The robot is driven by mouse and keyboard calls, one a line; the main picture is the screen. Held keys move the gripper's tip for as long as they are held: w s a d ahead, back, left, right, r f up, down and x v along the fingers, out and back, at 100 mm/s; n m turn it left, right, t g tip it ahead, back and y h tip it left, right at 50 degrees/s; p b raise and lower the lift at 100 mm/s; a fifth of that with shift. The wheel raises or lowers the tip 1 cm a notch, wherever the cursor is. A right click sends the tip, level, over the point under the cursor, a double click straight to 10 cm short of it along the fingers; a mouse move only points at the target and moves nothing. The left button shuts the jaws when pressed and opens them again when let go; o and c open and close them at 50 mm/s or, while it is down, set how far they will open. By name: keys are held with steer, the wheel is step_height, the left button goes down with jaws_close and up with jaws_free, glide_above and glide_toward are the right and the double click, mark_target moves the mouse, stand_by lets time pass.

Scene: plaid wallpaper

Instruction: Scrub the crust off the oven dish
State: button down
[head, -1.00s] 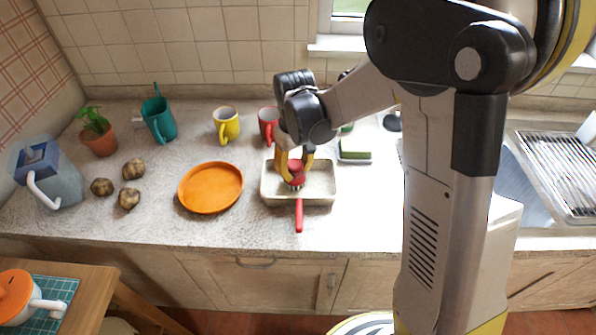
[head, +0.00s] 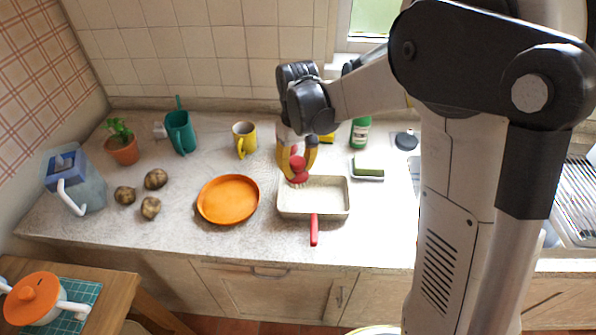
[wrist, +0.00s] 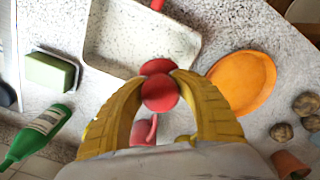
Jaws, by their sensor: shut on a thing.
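The oven dish (head: 335,205) is a pale rectangular pan with a red handle (head: 314,232) pointing to the front. In the wrist view the dish (wrist: 125,40) has a pale, finely speckled inside; I cannot tell crust from speckle. My gripper (head: 298,165) has its yellow fingers shut on the round knob of a red scrubbing brush (head: 299,174). Pale bristles point down at the dish's back left corner. Whether they touch it is unclear. In the wrist view the brush (wrist: 160,92) hides its own bristles and that corner.
An orange plate (head: 228,200) lies left of the dish, and a green sponge on a tray (head: 368,168) right of it. A green bottle (head: 360,132) and yellow mug (head: 244,140) stand behind. A red mug (wrist: 143,132) is behind my gripper. Potatoes lie at left.

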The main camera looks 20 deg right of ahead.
steer(key=shift+r+p, duration=0.6)
steer(key=shift+r, duration=0.5)
